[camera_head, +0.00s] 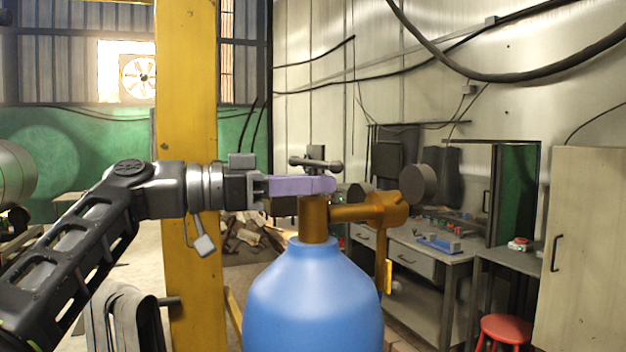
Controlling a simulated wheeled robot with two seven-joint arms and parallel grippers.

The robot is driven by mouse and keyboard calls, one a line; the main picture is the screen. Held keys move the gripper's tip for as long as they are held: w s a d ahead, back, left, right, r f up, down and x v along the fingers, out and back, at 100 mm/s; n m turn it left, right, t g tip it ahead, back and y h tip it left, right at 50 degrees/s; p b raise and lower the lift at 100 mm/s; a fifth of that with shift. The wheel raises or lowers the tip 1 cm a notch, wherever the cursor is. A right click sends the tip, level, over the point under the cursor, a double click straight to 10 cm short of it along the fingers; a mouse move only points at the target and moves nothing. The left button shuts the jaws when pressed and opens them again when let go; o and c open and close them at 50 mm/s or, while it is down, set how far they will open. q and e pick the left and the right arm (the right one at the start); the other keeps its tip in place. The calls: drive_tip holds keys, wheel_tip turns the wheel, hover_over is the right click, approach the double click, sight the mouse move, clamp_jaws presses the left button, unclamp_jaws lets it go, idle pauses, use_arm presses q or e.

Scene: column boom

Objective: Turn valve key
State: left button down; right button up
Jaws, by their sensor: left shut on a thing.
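A blue gas cylinder (313,300) stands upright in front of me, with a brass valve (314,222) on its neck. A brass side outlet (365,211) points to the right. A flat purple valve key (300,186) lies level across the top of the valve. A dark cross handle (316,162) shows just above the key. My left gripper (262,188) comes in from the left and is shut on the left end of the key. How the key fits the valve stem is hidden. My right gripper is not in view.
A yellow column (187,90) stands behind my left arm. A workbench (425,246) with small tools is at the back right. A red stool (506,329) and a pale cabinet (585,250) stand at the right. The space above the cylinder is open.

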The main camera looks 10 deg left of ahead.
use_arm(q)
drive_tip(key=shift+m+g+h+p, duration=0.3)
drive_tip(key=shift+m+g, duration=0.2)
drive_tip(key=shift+g, duration=0.2)
drive_tip(key=c, duration=1.5)
unclamp_jaws()
drive_tip(key=shift+o, duration=0.2)
